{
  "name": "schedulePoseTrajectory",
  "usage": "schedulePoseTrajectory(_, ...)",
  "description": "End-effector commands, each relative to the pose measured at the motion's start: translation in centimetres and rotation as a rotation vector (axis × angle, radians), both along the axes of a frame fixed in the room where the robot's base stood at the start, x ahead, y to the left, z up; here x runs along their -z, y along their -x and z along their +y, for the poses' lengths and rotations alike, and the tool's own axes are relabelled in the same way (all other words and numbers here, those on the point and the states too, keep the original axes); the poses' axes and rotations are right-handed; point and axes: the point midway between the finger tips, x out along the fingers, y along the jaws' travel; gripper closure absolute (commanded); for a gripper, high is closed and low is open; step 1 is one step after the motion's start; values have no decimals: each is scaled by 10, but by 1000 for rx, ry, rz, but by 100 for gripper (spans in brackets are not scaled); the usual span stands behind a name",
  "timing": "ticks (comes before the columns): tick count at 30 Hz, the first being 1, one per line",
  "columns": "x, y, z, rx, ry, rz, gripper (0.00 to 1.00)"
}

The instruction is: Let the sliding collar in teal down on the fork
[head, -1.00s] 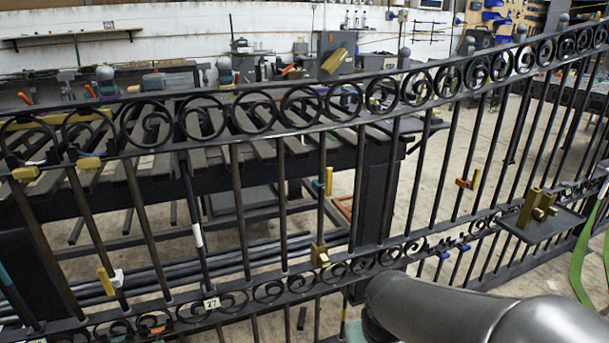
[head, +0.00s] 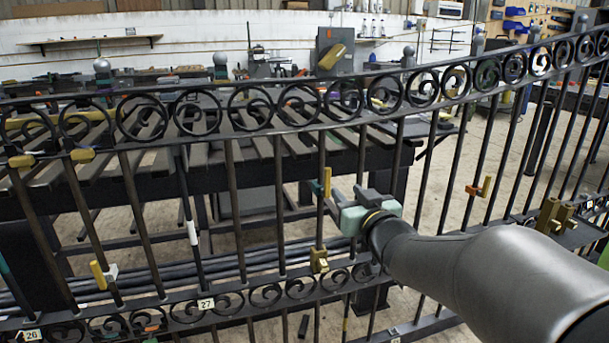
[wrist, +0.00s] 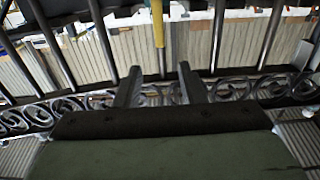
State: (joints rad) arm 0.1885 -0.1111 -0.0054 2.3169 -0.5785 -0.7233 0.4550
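The teal collar (head: 316,187) sits partway up a dark upright bar of the gate, with a yellow-orange tab (head: 327,181) beside it. A brass fork-like piece (head: 319,260) is lower on the same bar, just above the bottom scrolls, with a clear gap between it and the collar. My gripper (head: 331,203) is just right of and slightly below the collar. In the wrist view my two fingers (wrist: 158,87) stand apart with nothing held between them. A yellow piece (wrist: 158,25) on a bar lies beyond them; I cannot tell whether it touches anything.
Neighbouring gate bars stand close on both sides. A yellow-and-white piece (head: 103,275) is on a bar at left, and an orange piece (head: 480,188) on one at right. A small shelf with brass blocks (head: 553,215) is at far right. A dark slatted bench (head: 240,150) stands behind the gate.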

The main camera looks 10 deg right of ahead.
Motion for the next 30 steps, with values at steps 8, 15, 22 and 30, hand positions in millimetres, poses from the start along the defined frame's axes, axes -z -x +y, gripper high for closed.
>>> schedulePoseTrajectory(8, 3, -62, 12, -1, -1, 1, 64)
schedulePoseTrajectory(15, 2, -105, 19, -1, -1, 1, 64)
schedulePoseTrajectory(22, 1, -123, 22, 0, -1, 2, 64)
schedulePoseTrajectory(30, 1, -124, 22, 1, -1, 2, 64)
